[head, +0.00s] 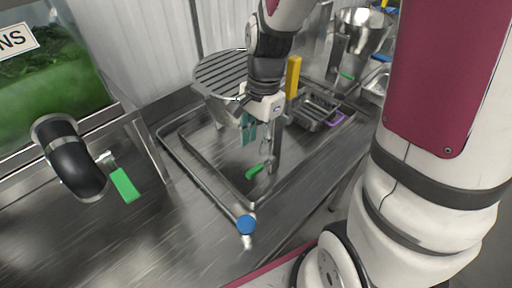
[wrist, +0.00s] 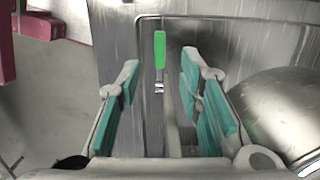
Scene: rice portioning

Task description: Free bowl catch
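My gripper (head: 262,132) points down over a recessed steel basin (head: 212,160) in the counter. In the wrist view my gripper (wrist: 160,95) is open, its teal pads wide apart with nothing held between them. A green-handled part (head: 254,171) is low in the basin; in the wrist view the green handle (wrist: 160,48) shows between and beyond the fingers. A round metal vessel with a striped top (head: 222,72) stands behind and left of my gripper. A shiny curved metal surface (wrist: 285,110) is right of the fingers in the wrist view. I cannot tell which item is the bowl.
A pipe with a blue knob (head: 246,224) runs along the basin's front. A black elbow (head: 72,165) and green tap handle (head: 125,186) jut out at left. A yellow handle (head: 293,77), metal pans (head: 314,113) and a metal bowl-shaped vessel (head: 364,28) stand behind. The front-left counter is clear.

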